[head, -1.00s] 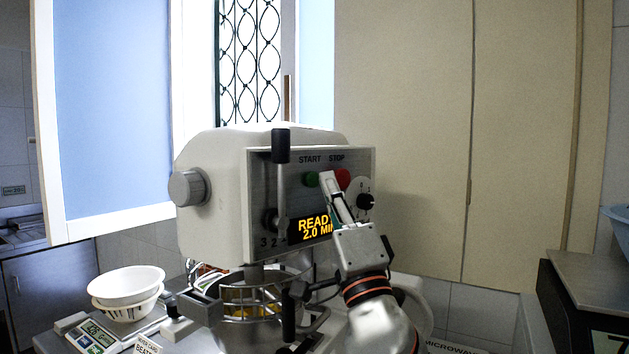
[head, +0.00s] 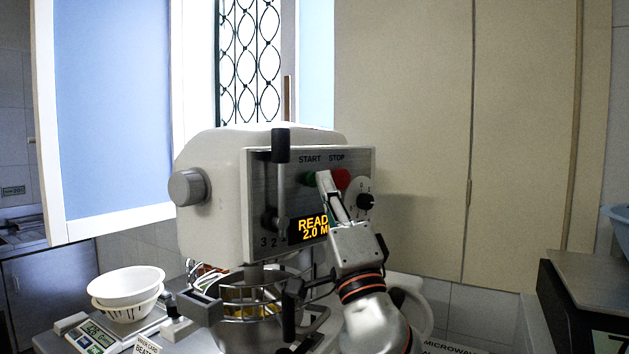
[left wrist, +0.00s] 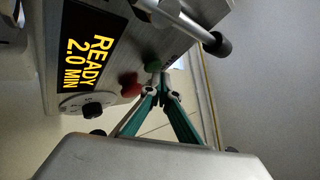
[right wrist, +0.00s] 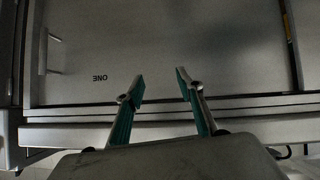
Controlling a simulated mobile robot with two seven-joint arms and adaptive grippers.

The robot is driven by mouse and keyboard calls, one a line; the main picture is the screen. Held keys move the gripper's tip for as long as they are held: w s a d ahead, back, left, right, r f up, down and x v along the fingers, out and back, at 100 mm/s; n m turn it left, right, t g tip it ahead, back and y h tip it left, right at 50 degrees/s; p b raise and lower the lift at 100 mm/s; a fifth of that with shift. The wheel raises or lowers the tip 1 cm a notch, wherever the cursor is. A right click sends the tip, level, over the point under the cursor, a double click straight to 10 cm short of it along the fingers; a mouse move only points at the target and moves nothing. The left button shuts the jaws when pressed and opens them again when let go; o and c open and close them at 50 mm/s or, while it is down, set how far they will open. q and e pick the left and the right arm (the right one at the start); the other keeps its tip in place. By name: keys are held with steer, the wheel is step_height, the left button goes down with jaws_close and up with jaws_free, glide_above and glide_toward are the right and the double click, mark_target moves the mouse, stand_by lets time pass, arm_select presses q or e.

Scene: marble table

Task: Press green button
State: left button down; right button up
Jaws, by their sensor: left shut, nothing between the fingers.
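The green button (head: 310,178) sits under the word START on the front panel of a white mixer (head: 215,145). The red button (head: 343,178) is to its right, under STOP. My left gripper (head: 323,177) is shut and empty, its tips in front of the panel, covering part of the green button's right side. In the left wrist view its closed tips (left wrist: 157,78) are close to the green button (left wrist: 152,65), with the red button (left wrist: 130,86) beside them. I cannot tell whether the tips touch the button. My right gripper (right wrist: 160,82) is open and empty, seen only in its wrist view.
The panel has a yellow-lettered display (head: 313,227), a black dial (head: 365,202) and a lever with a black handle (head: 281,146). A wire guard and bowl are below. White bowls (head: 125,287) stand at left. A grey surface marked ONE (right wrist: 75,95) faces my right gripper.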

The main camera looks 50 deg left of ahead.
arm_select(q)
steer(key=shift+a, duration=0.45)
stand_by(0.5)
steer(key=shift+d, duration=0.85)
steer(key=d+b, duration=0.1)
steer(key=d, duration=0.4)
steer(key=shift+s+b, duration=0.1)
steer(key=shift+b, duration=0.2)
stand_by(0.9)
